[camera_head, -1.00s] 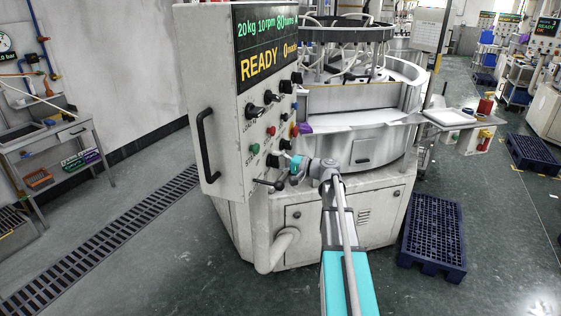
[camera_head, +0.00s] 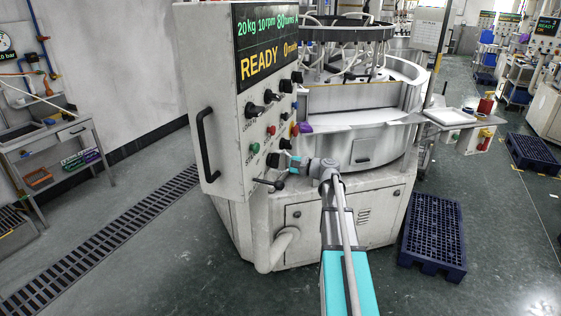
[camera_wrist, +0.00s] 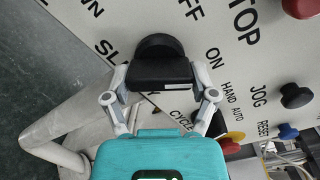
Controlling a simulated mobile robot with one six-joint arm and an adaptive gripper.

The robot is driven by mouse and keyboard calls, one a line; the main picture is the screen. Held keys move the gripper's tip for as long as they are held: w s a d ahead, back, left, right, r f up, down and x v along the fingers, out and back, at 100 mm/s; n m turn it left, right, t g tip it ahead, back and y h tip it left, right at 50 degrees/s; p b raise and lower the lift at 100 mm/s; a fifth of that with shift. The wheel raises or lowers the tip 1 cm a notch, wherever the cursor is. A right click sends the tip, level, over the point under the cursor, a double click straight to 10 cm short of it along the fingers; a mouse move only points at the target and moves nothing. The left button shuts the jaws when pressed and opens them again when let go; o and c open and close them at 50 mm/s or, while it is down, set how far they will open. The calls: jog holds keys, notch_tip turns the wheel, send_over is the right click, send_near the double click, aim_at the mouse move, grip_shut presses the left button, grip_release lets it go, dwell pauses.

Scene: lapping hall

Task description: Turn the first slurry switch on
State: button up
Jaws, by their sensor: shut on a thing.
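The machine's light control panel (camera_head: 222,110) carries several black knobs and coloured buttons. A black rotary switch (camera_wrist: 160,48) with a raised bar handle fills the top middle of the wrist view. The letters "SL" beside it are partly covered, and "OFF" and "ON" are printed near it. My gripper (camera_wrist: 162,82) is shut on this switch's handle, one finger on each side. In the head view, my gripper (camera_head: 290,162) is at the lower right of the panel, by a black knob (camera_head: 273,160). The fingertips are too small to make out there.
A green button (camera_head: 254,148) and a red button (camera_head: 271,130) sit close by on the panel. In the wrist view, a black knob (camera_wrist: 296,96) and a blue button (camera_wrist: 287,131) are to the right. A dark blue pallet (camera_head: 433,235) lies on the floor at right.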

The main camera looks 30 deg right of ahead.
jog(key=shift+a+r, duration=0.1)
jog(key=o, duration=1)
jog(key=shift+a, duration=0.1)
jog(key=shift+o, duration=0.2)
jog(key=shift+d, duration=0.2)
jog(key=v, duration=1.1)
jog(key=shift+s+d, duration=0.2)
jog(key=shift+s, duration=0.1)
jog(key=shift+s, duration=0.1)
